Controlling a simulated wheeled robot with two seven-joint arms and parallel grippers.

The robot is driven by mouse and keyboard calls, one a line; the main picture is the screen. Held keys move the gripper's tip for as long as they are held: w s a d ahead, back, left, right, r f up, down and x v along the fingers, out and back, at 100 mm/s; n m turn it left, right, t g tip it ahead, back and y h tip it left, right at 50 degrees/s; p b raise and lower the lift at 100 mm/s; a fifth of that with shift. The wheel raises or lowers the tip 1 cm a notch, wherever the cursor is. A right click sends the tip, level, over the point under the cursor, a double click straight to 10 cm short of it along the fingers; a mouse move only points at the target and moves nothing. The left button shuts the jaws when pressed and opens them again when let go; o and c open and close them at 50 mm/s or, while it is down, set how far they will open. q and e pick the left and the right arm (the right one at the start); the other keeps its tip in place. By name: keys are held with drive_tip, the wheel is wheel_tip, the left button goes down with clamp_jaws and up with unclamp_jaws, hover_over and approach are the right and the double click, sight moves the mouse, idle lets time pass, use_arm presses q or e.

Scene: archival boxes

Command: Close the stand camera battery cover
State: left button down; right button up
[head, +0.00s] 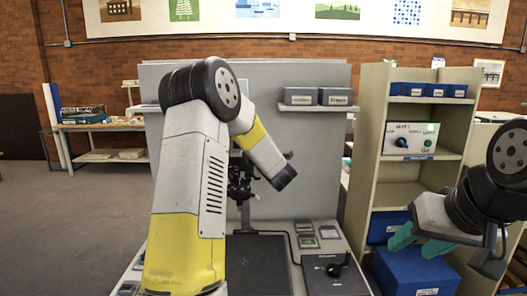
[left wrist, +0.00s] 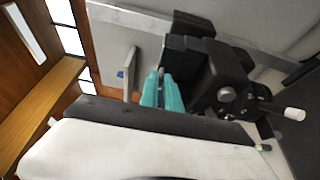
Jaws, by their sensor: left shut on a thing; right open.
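The stand camera (head: 240,178) is dark and mostly hidden behind my left arm in the head view. In the left wrist view its black body (left wrist: 225,80) fills the middle right, with a silver knob and a white-tipped lever. My left gripper (left wrist: 162,82) has its teal fingers close together against the left side of the black body. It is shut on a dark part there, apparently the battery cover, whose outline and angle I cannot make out. My right gripper (head: 418,240) is open and empty, in front of the shelf unit at the right.
A grey baseboard (head: 264,262) lies below the camera, with a black box and knob (head: 332,268) at its right. A shelf unit (head: 405,182) holds blue bins and a white control box (head: 410,138). A blue box (head: 415,272) stands below my right gripper. Open floor lies left.

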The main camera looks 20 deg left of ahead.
use_arm(q)
drive_tip(key=c, duration=1.6)
unclamp_jaws()
drive_tip(key=shift+o, duration=0.2)
drive_tip(key=v, duration=0.8)
drive_tip(key=shift+w, duration=0.1)
drive_tip(key=s+d+r+m+h, duration=0.3)
drive_tip(key=s+d+m+h, duration=0.1)
drive_tip(key=d+m+h, duration=0.25)
drive_tip(key=s+d+r+m+h, duration=0.4)
drive_tip(key=d+m+h, duration=0.1)
drive_tip(key=m, duration=0.3)
drive_tip(key=s+f+m+g, duration=0.2)
drive_tip(key=s+m, duration=0.2)
drive_tip(key=s, duration=0.5)
drive_tip(key=s+f+m+g+h, duration=0.1)
drive_tip(key=s+f+m+g, duration=0.2)
drive_tip(key=s, duration=0.6)
drive_tip(key=s+a+f+m+g, duration=0.1)
drive_tip(key=s+f+m+g, duration=0.1)
drive_tip(key=s+m, duration=0.3)
drive_tip(key=s+g, duration=0.1)
drive_tip(key=s, duration=0.3)
drive_tip(key=shift+f+h, duration=0.3)
drive_tip(key=shift+h, duration=0.05)
